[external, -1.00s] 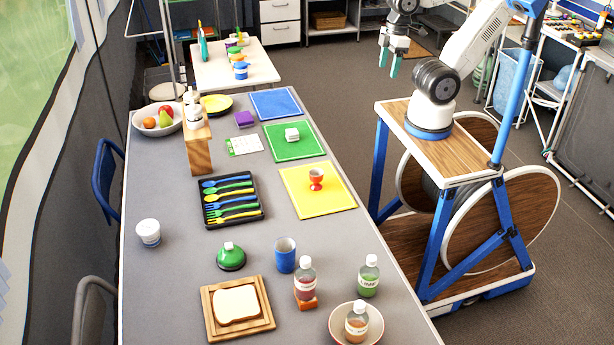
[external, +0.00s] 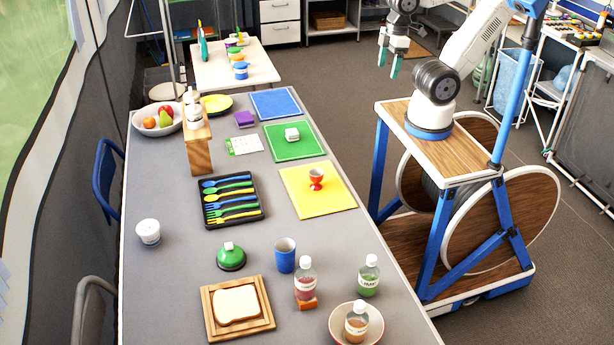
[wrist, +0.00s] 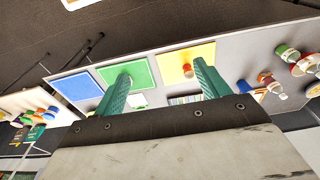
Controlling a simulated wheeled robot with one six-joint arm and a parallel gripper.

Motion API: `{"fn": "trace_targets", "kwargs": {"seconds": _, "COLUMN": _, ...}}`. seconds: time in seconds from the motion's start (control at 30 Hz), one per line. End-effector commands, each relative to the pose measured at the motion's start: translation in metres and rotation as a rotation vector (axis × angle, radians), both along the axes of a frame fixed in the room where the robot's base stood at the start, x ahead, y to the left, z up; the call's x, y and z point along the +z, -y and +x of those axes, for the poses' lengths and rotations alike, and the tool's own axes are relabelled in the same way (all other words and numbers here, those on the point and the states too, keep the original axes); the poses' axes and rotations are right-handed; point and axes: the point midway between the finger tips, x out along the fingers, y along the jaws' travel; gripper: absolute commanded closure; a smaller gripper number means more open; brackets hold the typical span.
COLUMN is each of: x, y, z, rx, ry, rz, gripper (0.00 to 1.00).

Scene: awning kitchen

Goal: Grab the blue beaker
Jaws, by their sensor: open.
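The blue beaker (external: 285,255) stands upright on the grey table, between the green round-topped object (external: 231,257) and a bottle with reddish contents (external: 305,279). It looks empty, with its open top up. In the wrist view a small blue shape (wrist: 243,86) right of the fingers may be the beaker; it is too small to be sure. My gripper (external: 393,58) is open and empty, far from the beaker, beyond the table's right side at the back. Its two green fingers (wrist: 160,88) stand wide apart in the wrist view.
The table (external: 180,290) holds a bread board (external: 268,325), a bowl with a bottle (external: 338,338), a green-content bottle (external: 369,276), a black cutlery tray (external: 258,212), a yellow mat (external: 335,196) with an egg cup and a wooden stand (external: 199,155).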

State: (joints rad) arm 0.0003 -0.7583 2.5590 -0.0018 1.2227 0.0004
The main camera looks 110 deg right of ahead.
Motion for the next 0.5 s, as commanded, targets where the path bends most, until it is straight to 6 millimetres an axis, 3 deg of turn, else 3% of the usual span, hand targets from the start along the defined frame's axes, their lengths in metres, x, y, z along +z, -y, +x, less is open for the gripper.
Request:
{"fn": "trace_targets", "kwargs": {"seconds": 0.17, "x": -0.003, "y": -0.016, "z": 0.039, "rx": 0.044, "ry": 0.051, "rz": 0.033, "gripper": 0.25}}
{"fn": "trace_targets", "kwargs": {"seconds": 0.5, "x": -0.035, "y": -0.11, "z": 0.197, "rx": 0.154, "ry": 0.299, "rz": 0.164, "gripper": 0.25}}
